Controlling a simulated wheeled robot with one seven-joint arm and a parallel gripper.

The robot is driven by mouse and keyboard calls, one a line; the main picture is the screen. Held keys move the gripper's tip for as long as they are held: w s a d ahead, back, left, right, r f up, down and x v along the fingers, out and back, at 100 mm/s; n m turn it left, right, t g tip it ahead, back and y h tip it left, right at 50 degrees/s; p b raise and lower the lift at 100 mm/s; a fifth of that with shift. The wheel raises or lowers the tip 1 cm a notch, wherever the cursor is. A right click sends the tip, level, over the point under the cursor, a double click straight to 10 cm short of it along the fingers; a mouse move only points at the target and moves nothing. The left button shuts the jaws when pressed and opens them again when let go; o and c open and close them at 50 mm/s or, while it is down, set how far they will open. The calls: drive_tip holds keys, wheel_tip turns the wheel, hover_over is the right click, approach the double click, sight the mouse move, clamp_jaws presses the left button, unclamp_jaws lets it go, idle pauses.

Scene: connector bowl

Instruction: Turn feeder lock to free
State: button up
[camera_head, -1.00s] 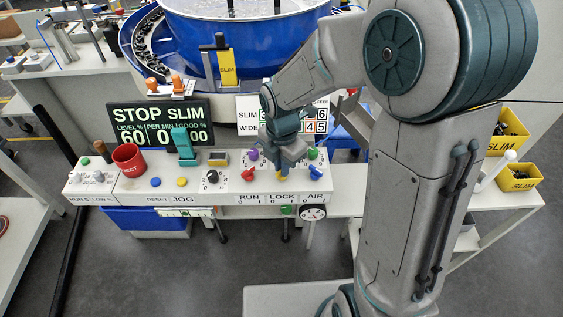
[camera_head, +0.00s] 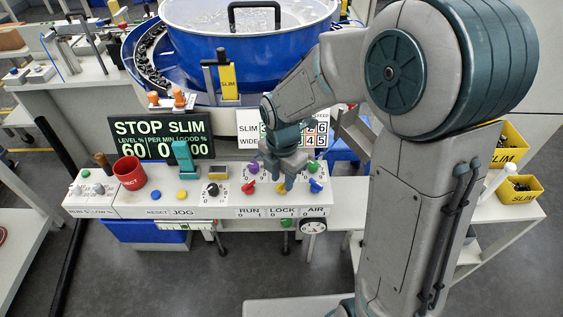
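The control panel (camera_head: 140,203) carries a row of knobs. The yellow LOCK knob (camera_head: 281,188) sits above the label LOCK, 0 and 1, between the red RUN knob (camera_head: 249,187) and the blue AIR knob (camera_head: 315,186). My gripper (camera_head: 287,184) points down at the yellow knob from above. Its fingers overlap the knob and cover most of it. I cannot tell whether they are closed on it or only beside it, nor which way the knob points.
Purple (camera_head: 253,169) and green (camera_head: 313,167) knobs stand close behind my gripper. A red cup (camera_head: 129,173) and a teal lever (camera_head: 183,157) stand further left. The display (camera_head: 160,138) reads STOP SLIM. The blue bowl feeder (camera_head: 250,58) is behind the panel.

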sight(282, 182)
wheel_tip(282, 182, up, 13)
drive_tip(key=shift+r, duration=0.15)
idle(0.6)
drive_tip(key=s+d+m+t, duration=0.1)
drive_tip(key=s+d+m, duration=0.5)
drive_tip(key=m, duration=0.7)
drive_tip(key=s+d+f+m+t, duration=0.1)
drive_tip(key=s+d+m, duration=0.5)
drive_tip(key=m, duration=0.8)
drive_tip(key=shift+s+f+t, duration=0.25)
drive_tip(key=shift+s+t, duration=0.25)
drive_tip(key=shift+s, duration=0.05)
